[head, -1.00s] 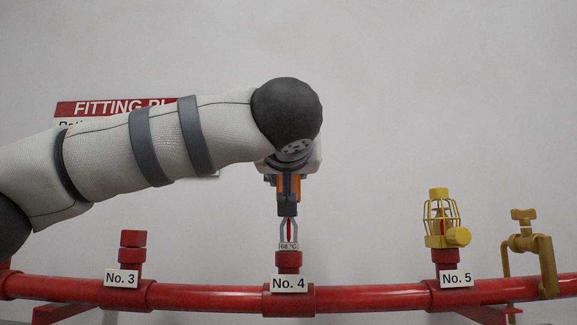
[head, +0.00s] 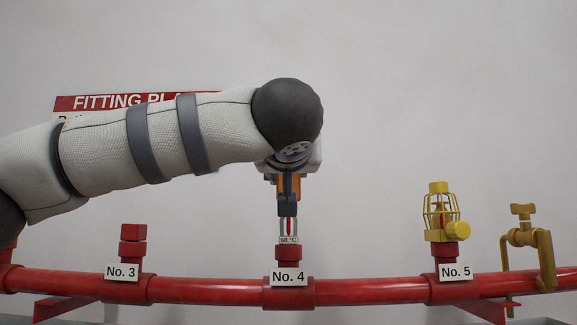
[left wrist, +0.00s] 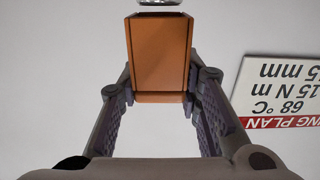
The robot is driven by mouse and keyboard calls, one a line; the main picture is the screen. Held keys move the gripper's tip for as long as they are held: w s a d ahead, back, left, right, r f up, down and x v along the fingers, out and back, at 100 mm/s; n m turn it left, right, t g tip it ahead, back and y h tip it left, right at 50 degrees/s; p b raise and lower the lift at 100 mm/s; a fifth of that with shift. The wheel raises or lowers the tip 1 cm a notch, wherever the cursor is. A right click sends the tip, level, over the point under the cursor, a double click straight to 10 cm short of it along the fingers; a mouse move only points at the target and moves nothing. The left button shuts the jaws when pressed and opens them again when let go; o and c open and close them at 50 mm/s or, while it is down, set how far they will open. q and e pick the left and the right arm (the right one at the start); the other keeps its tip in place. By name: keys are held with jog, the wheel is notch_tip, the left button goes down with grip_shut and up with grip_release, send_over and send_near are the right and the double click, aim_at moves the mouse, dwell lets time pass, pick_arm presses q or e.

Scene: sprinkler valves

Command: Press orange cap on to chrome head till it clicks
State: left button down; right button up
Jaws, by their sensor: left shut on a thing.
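The orange cap (left wrist: 160,55) is clamped between the two fingers of my left gripper (left wrist: 162,105) in the left wrist view. In the head view my left gripper (head: 288,208) points down over the No. 4 fitting, with orange showing on both sides of its dark finger. The chrome head (head: 281,229), with a red bulb and a 68 °C tag, stands upright directly below, its top hidden by the finger. A chrome edge (left wrist: 160,3) shows beyond the cap in the left wrist view. I cannot tell whether cap and head touch. My right gripper is not in view.
A red pipe (head: 375,294) runs across the front. No. 3 fitting (head: 132,246) is left; a yellow caged head (head: 440,215) on No. 5 and a brass clamp-like tool (head: 525,240) are right. A wall sign (head: 100,102) is partly behind my arm.

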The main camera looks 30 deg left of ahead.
pick_arm(q)
jog(key=shift+f, duration=2.75)
jog(key=c, duration=1.1)
grip_release()
jog(key=shift+v, duration=4.05)
